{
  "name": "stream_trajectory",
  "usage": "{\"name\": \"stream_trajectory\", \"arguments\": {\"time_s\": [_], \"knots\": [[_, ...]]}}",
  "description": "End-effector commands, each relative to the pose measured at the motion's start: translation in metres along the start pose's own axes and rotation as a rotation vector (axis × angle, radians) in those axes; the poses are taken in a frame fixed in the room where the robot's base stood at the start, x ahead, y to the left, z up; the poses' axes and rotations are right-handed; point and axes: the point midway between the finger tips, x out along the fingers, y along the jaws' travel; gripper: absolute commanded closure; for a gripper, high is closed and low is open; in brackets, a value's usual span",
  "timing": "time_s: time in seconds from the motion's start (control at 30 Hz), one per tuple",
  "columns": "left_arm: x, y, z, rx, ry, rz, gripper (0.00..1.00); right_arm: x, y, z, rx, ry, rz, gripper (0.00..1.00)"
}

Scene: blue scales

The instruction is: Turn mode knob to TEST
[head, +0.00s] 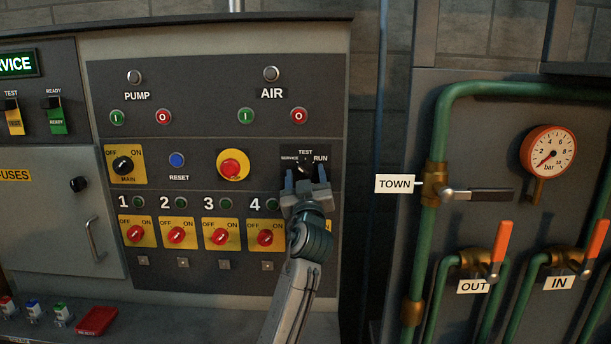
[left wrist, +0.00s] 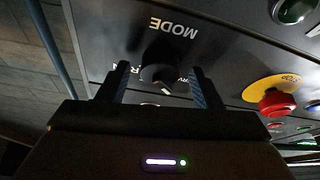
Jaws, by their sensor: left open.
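The black mode knob (head: 305,166) is on the dark panel, under the label TEST, with SERVICE at its left and RUN at its right. My left gripper (head: 305,179) is in front of it, open, one finger on each side. In the left wrist view, which is upside down, the knob (left wrist: 160,66) sits between the two spread fingers (left wrist: 159,75), with a visible gap at each side. A small white mark shows on the knob's edge; I cannot tell exactly which label it points to. The TEST label is mostly hidden there. My right gripper is out of view.
A red emergency button (head: 231,166) on a yellow plate and a blue reset button (head: 177,160) are to the left. Red numbered switches (head: 221,236) run below. Green pipes (head: 433,130) with valves stand at the right.

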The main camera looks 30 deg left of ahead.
Motion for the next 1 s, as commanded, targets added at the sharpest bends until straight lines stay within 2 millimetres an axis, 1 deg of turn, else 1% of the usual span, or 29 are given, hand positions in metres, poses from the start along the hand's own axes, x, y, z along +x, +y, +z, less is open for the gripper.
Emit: {"name": "stream_trajectory", "arguments": {"time_s": [0.13, 0.27, 0.3, 0.37, 0.7, 0.87, 1.0], "knots": [[0.000, 0.000, 0.000, 0.000, 0.000, 0.000, 0.41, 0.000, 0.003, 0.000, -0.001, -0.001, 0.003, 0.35], [-0.001, 0.000, 0.000, 0.000, 0.000, 0.000, 0.66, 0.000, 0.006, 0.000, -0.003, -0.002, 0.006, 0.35], [-0.001, 0.000, 0.000, 0.000, 0.000, 0.000, 0.74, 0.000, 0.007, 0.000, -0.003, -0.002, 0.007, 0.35], [-0.001, 0.000, 0.000, 0.000, 0.000, 0.000, 0.85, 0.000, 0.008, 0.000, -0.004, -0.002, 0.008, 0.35], [0.000, 0.000, -0.001, 0.040, -0.001, 0.018, 0.85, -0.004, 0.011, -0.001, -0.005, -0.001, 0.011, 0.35], [0.000, -0.001, -0.002, 0.120, -0.002, 0.050, 0.85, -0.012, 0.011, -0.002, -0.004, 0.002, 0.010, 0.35], [0.001, -0.002, -0.003, 0.222, -0.003, 0.092, 0.85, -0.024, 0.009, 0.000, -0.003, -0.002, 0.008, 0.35]]}}
